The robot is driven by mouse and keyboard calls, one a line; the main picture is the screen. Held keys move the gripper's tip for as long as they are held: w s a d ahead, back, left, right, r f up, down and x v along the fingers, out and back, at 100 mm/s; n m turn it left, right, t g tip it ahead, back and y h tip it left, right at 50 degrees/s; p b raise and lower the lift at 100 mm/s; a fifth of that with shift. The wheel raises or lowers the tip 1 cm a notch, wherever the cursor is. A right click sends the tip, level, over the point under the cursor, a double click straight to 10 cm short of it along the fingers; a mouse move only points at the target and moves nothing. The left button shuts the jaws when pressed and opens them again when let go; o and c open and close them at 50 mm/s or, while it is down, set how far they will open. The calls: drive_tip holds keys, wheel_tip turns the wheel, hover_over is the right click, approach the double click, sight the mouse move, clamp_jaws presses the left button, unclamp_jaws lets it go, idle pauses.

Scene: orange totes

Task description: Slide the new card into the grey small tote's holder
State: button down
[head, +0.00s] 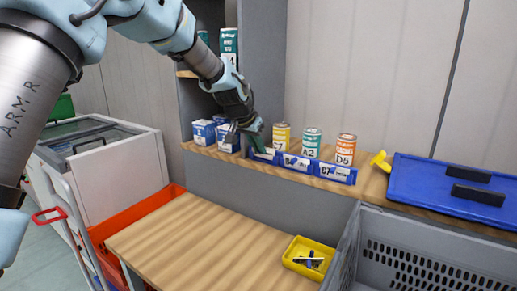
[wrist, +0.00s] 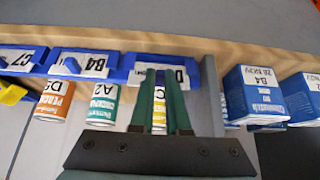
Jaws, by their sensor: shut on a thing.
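My gripper (head: 257,143) is at the leftmost blue card rack on the shelf edge. In the wrist view its green fingers (wrist: 160,78) are shut on a white card (wrist: 180,76), partly covered by the fingers, with a "D" showing. The exact gripped spot is hidden. The card is still at its blue rack (wrist: 136,74). Other cards marked B4 (wrist: 94,66) and C7 (wrist: 14,58) sit in racks beside it, each with a blue tab. A grey tote (head: 398,214) with slotted walls stands at the lower right; I cannot make out a card holder on it.
Cans, yellow (head: 281,137), teal (head: 312,143) and orange (head: 346,150), stand behind the racks. Blue boxes (head: 204,132) are left of the gripper. A blue lid (head: 430,186) lies right. A yellow tray (head: 297,264) sits on the mostly clear wooden bench (head: 200,245).

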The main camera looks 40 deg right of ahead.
drive_tip(key=shift+s+a+r+p, duration=0.15)
drive_tip(key=shift+r+p, duration=0.5)
drive_tip(key=shift+r, duration=0.65)
drive_tip(key=shift+w+a+r+p, duration=0.15)
drive_tip(key=shift+r+p, duration=0.5)
drive_tip(key=shift+r, duration=0.6)
drive_tip(key=shift+s, duration=0.1)
